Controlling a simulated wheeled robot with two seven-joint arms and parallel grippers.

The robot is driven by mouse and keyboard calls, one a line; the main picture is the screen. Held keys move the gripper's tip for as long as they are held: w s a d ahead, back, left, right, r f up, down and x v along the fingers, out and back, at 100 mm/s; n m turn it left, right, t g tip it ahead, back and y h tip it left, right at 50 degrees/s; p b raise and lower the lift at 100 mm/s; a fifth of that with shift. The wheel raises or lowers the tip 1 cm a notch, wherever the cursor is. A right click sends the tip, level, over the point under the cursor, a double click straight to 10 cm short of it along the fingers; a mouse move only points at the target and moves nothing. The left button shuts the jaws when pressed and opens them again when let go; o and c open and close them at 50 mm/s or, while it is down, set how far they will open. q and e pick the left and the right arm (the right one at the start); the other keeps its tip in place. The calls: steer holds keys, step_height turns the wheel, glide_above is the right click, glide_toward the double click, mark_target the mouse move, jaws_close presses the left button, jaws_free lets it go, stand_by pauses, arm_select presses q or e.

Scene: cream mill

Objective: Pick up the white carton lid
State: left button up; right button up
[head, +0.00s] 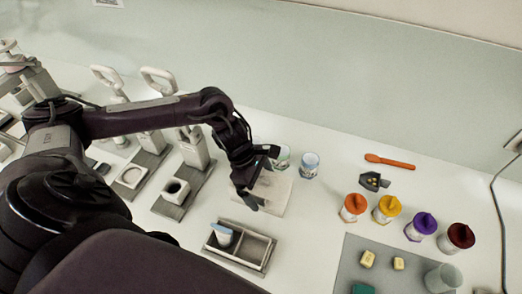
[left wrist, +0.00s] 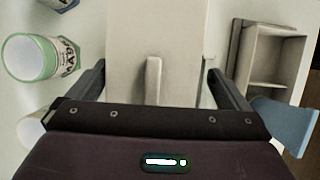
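The white carton lid (head: 273,195) is a pale, flat-topped piece on the counter, partly hidden in the head view by my left gripper (head: 260,177). In the left wrist view the lid (left wrist: 124,40) shows a narrow raised handle (left wrist: 154,78) near its middle. My left gripper (left wrist: 157,84) is over the lid with its two fingers wide apart, one on each side of the handle, and neither touches it. Nothing is held. The fingers' height above the lid is hard to tell. My right gripper is not in view.
A two-part grey tray (head: 255,246) holding a blue-and-white item stands in front of the lid. Cups (head: 309,166) stand close behind it. Coloured-lid jars (head: 388,208) stand to the right, and grey machines (head: 193,150) to the left.

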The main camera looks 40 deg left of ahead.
arm_select(q)
steer(key=c, duration=0.6)
steer(key=shift+r, duration=0.1)
